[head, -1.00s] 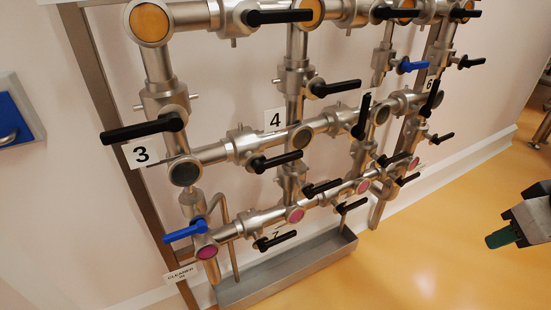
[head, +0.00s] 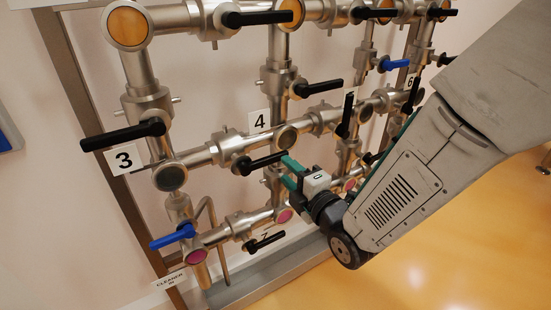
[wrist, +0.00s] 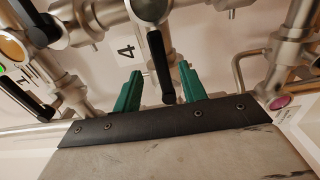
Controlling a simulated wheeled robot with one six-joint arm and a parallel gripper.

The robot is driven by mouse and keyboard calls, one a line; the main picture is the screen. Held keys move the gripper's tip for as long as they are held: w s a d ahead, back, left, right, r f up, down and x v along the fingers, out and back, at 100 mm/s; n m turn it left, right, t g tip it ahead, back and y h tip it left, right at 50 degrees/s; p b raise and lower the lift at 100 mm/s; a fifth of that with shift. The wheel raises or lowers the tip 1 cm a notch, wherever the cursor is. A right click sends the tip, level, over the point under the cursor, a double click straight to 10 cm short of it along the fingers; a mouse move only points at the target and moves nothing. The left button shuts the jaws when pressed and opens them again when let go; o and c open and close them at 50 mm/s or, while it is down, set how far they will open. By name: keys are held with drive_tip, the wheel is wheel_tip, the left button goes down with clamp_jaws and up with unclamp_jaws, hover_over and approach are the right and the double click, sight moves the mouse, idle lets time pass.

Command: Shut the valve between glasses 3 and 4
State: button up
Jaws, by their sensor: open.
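The glass by label 3 (head: 170,176) and the glass by label 4 (head: 286,137) sit at the ends of a slanting steel pipe. The valve between them (head: 230,147) has a black lever (head: 262,162) lying roughly along that pipe, its free end toward the right. My gripper (head: 288,172) is open, its green fingers at the lever's free end. In the wrist view a black lever (wrist: 159,65) lies between the two fingers (wrist: 160,85), with a gap on each side. Label 4 (wrist: 125,51) shows beside it. Contact cannot be told.
Other black levers surround it: one by label 3 (head: 122,135), one above right (head: 319,87), one below (head: 264,242). A blue lever (head: 172,237) is at lower left. A metal trough (head: 250,288) runs below. Open yellow floor (head: 450,270) lies right.

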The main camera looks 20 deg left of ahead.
sight(278, 160)
drive_tip(key=x, duration=0.7)
drive_tip(key=shift+d, duration=0.1)
clamp_jaws()
drive_tip(key=shift+w+d, duration=0.1)
drive_tip(key=shift+w, duration=0.05)
